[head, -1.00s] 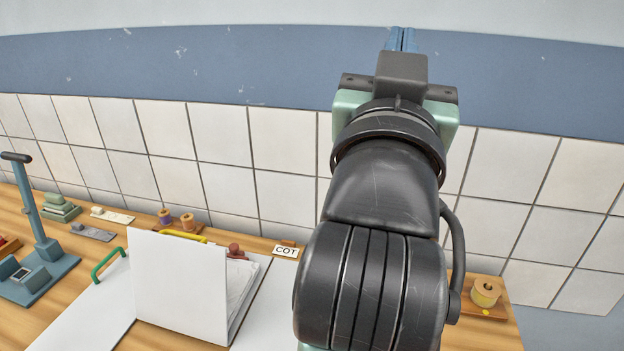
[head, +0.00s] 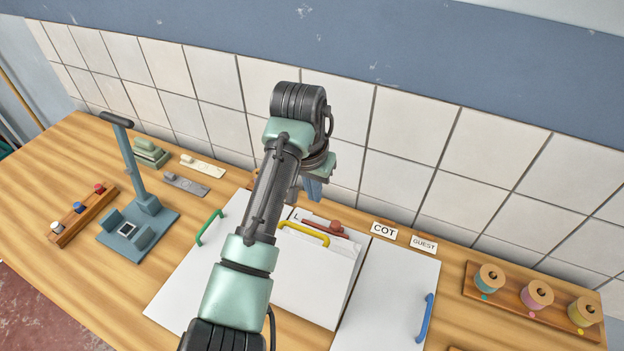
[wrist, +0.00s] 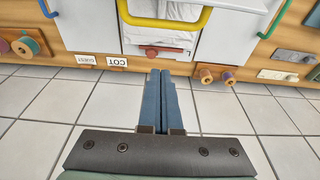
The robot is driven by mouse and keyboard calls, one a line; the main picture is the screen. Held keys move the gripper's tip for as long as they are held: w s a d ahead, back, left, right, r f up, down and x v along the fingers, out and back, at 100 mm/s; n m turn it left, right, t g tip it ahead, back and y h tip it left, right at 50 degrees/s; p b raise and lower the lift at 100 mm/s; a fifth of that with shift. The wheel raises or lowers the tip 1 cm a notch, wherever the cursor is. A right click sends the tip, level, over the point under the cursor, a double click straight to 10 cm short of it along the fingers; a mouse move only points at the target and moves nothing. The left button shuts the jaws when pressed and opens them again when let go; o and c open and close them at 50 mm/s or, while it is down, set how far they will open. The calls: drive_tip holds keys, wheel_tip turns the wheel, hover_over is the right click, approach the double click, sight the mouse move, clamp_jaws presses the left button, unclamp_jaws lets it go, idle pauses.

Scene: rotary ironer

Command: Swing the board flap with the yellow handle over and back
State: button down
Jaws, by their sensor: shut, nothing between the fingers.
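The white board flap (head: 310,285) is at the middle of the folding board, its far edge raised over folded white cloth. Its yellow handle (head: 318,237) is on that far edge, towards the wall; the handle (wrist: 165,24) also shows at the top of the wrist view, with the cloth (wrist: 160,38) beneath it. My gripper (head: 312,198) hangs near the wall, beyond the handle and apart from it. In the wrist view my blue fingers (wrist: 160,73) are together and empty. My arm hides the flap's left part in the head view.
A flat panel with a green handle (head: 209,227) lies left, one with a blue handle (head: 425,318) right. A red knob (head: 335,226) and COT (head: 384,231) and GUEST (head: 424,243) signs stand behind. A spool rack (head: 530,304) is right, a blue stand (head: 140,230) left.

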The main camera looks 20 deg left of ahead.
drive_tip(key=shift+s+a+f+p, duration=0.1)
drive_tip(key=shift+s+f+p, duration=0.35)
drive_tip(key=shift+f+p, duration=0.35)
drive_tip(key=shift+s+f+p, duration=0.4)
drive_tip(key=shift+f+p, duration=0.15)
drive_tip(key=shift+f, duration=0.4)
drive_tip(key=shift+s+a+f+p, duration=0.1)
drive_tip(key=shift+s+f+p, duration=0.35)
drive_tip(key=shift+f+p, duration=0.35)
